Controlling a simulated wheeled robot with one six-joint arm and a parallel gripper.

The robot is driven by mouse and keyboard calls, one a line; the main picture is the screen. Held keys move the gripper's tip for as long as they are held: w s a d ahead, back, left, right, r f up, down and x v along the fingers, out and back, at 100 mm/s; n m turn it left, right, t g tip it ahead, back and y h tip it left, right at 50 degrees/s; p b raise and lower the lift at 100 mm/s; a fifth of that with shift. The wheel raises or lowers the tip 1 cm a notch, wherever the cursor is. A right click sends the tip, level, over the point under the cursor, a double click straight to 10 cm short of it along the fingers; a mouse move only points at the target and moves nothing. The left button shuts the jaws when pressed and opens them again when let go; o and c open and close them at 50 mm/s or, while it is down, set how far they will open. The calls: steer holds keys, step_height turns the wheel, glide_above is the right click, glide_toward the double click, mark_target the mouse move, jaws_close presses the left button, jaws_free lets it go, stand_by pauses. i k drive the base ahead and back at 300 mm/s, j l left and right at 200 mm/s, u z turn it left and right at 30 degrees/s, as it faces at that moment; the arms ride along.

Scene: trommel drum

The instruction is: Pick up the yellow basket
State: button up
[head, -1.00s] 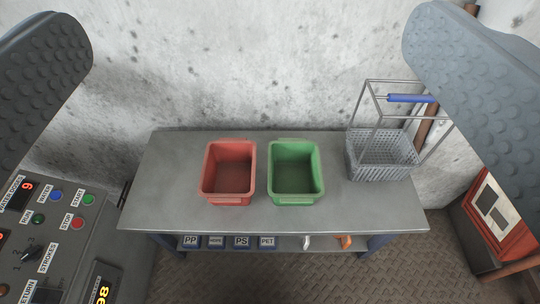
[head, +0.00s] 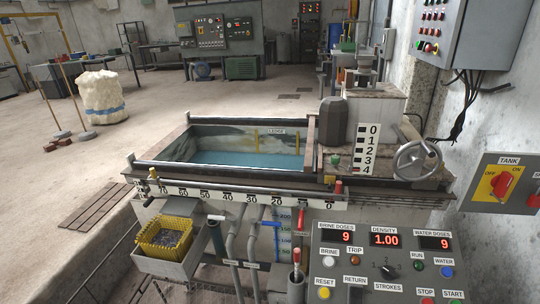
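The yellow basket (head: 153,246) sits at the lower left, in a grey open tray fixed to the front of the water tank. It is open at the top and holds a mass of small grey pieces, too small to tell apart. It looks upright, and its lower part is hidden by the tray's wall. My gripper does not show, so its place relative to the basket and its state cannot be seen.
The grey tray (head: 163,267) is close around the basket. Pipes and valves with handles (head: 217,230) stand right of it. A control panel (head: 385,265) fills the lower right. The tank (head: 240,150) holds blue water. Open floor (head: 60,190) lies to the left.

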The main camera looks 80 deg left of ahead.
mark_target(169, 238)
steer(key=u, duration=3.2)
